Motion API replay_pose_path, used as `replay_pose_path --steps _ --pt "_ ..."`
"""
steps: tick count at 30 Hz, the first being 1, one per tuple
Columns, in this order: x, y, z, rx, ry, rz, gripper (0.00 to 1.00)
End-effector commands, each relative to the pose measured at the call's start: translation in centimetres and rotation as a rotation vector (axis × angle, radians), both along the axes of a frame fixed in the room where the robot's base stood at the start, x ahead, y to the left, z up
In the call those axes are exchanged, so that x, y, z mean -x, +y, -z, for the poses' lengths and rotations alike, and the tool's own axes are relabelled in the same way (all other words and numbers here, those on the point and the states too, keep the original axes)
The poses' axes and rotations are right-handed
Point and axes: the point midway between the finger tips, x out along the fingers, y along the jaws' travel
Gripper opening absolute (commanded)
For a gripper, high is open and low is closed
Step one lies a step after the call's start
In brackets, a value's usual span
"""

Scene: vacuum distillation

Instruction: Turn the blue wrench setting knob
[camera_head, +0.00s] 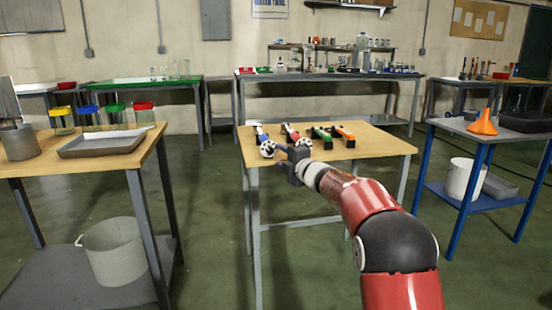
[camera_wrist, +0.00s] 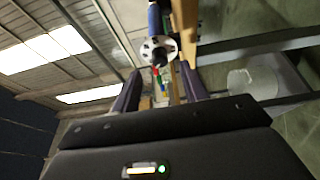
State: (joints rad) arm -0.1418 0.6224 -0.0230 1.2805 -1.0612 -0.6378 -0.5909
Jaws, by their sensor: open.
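The blue wrench (camera_head: 260,132) lies on the wooden middle table, leftmost in the row, with its white round head (camera_head: 267,149) toward the table's front edge. In the wrist view its blue handle (camera_wrist: 154,18) and white round head with dark holes (camera_wrist: 158,51) show at the top, beyond the fingertips. I cannot tell the setting knob apart from the head. My gripper (camera_head: 279,153) is close to the head at the right in the head view. In the wrist view my gripper (camera_wrist: 161,78) has its fingers apart, with nothing held between them.
A red wrench (camera_head: 291,133), a green one (camera_head: 322,137) and an orange one (camera_head: 344,135) lie beside it on the wooden table (camera_head: 382,143). A left table holds a tray (camera_head: 105,142) and jars. A blue-legged cart (camera_head: 462,128) stands right.

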Motion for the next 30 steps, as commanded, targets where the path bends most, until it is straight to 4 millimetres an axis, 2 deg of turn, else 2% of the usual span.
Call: replay_pose_path --steps 6,17,20,23,26,29,30 --pt "2.2 -1.7 0.1 -0.001 0.001 0.001 0.44" --pt "2.5 -2.0 0.1 0.000 0.001 0.000 0.44" --pt "2.8 -2.5 -0.5 -0.012 0.011 0.023 0.44" --pt "3.8 -4.4 -2.2 -0.061 0.057 0.108 0.44" --pt "6.2 -7.9 -4.2 -0.155 0.149 0.256 0.44" --pt "10.0 -12.1 -5.3 -0.283 0.275 0.431 0.44" --pt "11.9 -13.6 -5.4 -0.336 0.328 0.498 0.44"
